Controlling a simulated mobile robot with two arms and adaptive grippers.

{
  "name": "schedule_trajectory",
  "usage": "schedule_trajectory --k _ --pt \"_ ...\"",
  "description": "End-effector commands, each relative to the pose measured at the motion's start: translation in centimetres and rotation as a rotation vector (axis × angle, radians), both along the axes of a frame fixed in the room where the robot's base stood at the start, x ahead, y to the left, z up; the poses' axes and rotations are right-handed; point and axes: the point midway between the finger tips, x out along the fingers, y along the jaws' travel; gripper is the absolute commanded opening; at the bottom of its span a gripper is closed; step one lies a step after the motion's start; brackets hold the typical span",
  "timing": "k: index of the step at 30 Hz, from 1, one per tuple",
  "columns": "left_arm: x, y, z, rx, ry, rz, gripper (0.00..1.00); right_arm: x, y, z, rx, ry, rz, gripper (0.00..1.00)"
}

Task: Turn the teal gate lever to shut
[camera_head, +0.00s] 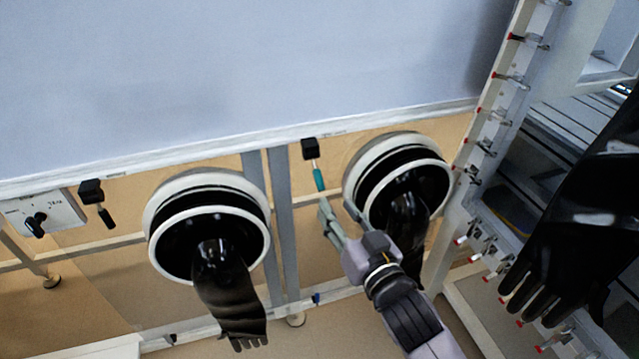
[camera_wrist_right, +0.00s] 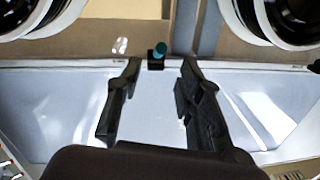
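The teal gate lever (camera_head: 318,180) hangs down, slightly tilted, from a black block (camera_head: 310,149) under the window's lower edge, between the two glove ports. My right gripper (camera_head: 336,205) is open, its fingers apart and empty, just below and right of the lever's tip in the head view. In the right wrist view the teal lever (camera_wrist_right: 160,49) and its black block (camera_wrist_right: 155,61) appear in the gap between the fingertips (camera_wrist_right: 160,66). I cannot tell whether a finger touches the lever; it seems apart. My left gripper is not in view.
Glove ports stand left (camera_head: 158,255) and right (camera_head: 355,175), each with a hanging black glove (camera_head: 232,295). My right arm is close to the right port's glove. A dark lever (camera_head: 104,215) and a switch panel (camera_head: 62,209) are further left. A rail with red-tipped clamps (camera_head: 495,110) is right.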

Motion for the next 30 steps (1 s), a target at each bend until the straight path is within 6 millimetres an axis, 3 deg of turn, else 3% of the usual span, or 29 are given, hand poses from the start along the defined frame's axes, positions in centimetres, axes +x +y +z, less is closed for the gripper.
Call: schedule_trajectory --k 6,12,18,26,30 --pt "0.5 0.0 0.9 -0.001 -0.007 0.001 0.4 4.5 2.0 0.0 0.0 -0.002 0.001 0.34" --pt "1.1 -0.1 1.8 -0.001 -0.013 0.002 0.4 7.2 3.2 0.0 0.001 -0.001 0.001 0.34" --pt "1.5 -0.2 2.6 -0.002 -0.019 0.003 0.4 8.4 3.7 0.0 0.0 0.0 0.001 0.34" --pt "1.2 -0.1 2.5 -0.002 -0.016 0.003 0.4 8.4 3.7 0.0 0.001 0.0 0.001 0.34" --pt "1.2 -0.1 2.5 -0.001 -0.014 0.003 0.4 8.4 3.7 0.0 0.001 0.0 0.001 0.25"
